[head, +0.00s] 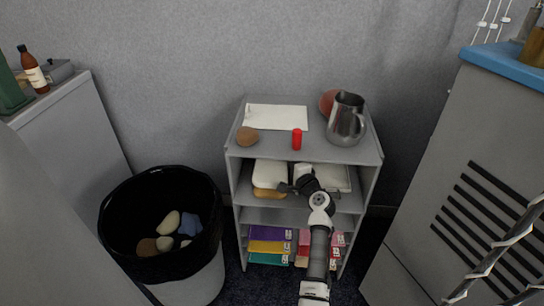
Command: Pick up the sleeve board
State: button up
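A cream padded board with a tan wooden lower edge, which looks like the sleeve board (269,174), lies at the left on the middle shelf of a grey shelf unit (231,192). My gripper (286,187) reaches into that shelf from the front right. Its dark fingertips are at the board's right edge. I cannot tell whether they touch it, and the finger gap is too small to make out. My arm hides part of the shelf's middle and right.
A pale flat item (335,178) lies right of my gripper. On top stand a metal pitcher (346,121), a red cylinder (297,139) and a brown lump (247,136). Coloured boxes (270,247) fill the lower shelf. A black-lined bin (160,225) stands left.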

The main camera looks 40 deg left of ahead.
jog(key=shift+d, duration=0.1)
grip_shut()
jog(key=shift+r, duration=0.2)
jog(key=shift+r, duration=0.1)
